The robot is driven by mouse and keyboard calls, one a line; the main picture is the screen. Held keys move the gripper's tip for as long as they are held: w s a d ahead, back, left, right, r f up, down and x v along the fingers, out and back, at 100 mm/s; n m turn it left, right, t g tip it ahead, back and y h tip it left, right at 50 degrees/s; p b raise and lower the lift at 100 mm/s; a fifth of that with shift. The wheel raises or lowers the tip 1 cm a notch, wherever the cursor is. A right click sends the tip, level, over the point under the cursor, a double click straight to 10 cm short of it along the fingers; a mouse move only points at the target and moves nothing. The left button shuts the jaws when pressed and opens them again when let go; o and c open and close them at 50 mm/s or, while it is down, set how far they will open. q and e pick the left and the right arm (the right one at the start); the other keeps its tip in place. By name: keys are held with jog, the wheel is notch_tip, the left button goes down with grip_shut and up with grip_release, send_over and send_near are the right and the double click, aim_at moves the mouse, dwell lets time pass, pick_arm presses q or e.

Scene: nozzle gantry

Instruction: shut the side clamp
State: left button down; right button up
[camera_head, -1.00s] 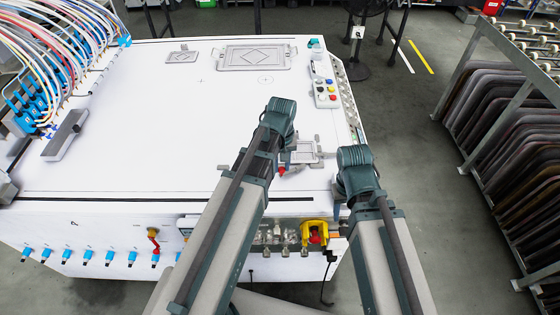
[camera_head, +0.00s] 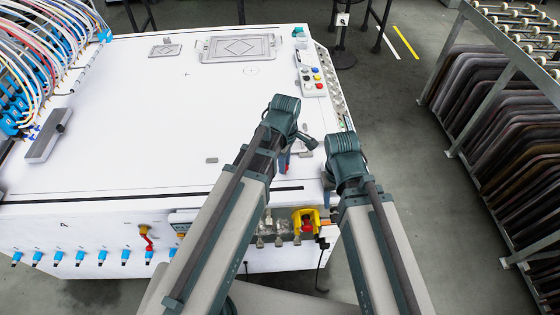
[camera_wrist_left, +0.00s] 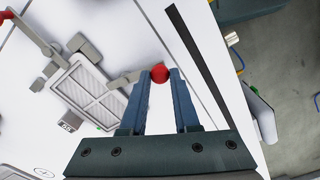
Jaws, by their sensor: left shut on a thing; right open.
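In the left wrist view, the two blue fingers of my left gripper (camera_wrist_left: 158,80) are shut on the red knob (camera_wrist_left: 158,72) of the side clamp. The clamp's short grey lever (camera_wrist_left: 124,79) runs from the knob toward a grey rectangular frame (camera_wrist_left: 90,88) with a ribbed inside. Another clamp (camera_wrist_left: 35,35) with a red knob stands at the frame's upper left corner. In the head view my left gripper (camera_head: 285,160) is low over the table's right part, and the arm hides most of the frame. My right gripper (camera_head: 328,186) is by the table's right edge, largely hidden by its wrist.
The white table (camera_head: 130,130) is mostly clear. A tray-like plate (camera_head: 238,48) and a button box (camera_head: 312,78) lie at its back and right side. Hoses (camera_head: 50,50) crowd the left. A rack of dark panels (camera_head: 500,120) stands right.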

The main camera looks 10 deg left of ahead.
pick_arm(q)
jog(key=shift+d+n, duration=0.55)
jog(key=shift+n, duration=0.55)
jog(key=shift+w+d, duration=0.1)
jog(key=c, duration=0.6)
grip_release()
jog(key=shift+c, duration=0.2)
notch_tip(320, 180, up, 14)
jog(key=p, duration=1.4)
jog(key=shift+f, duration=0.15)
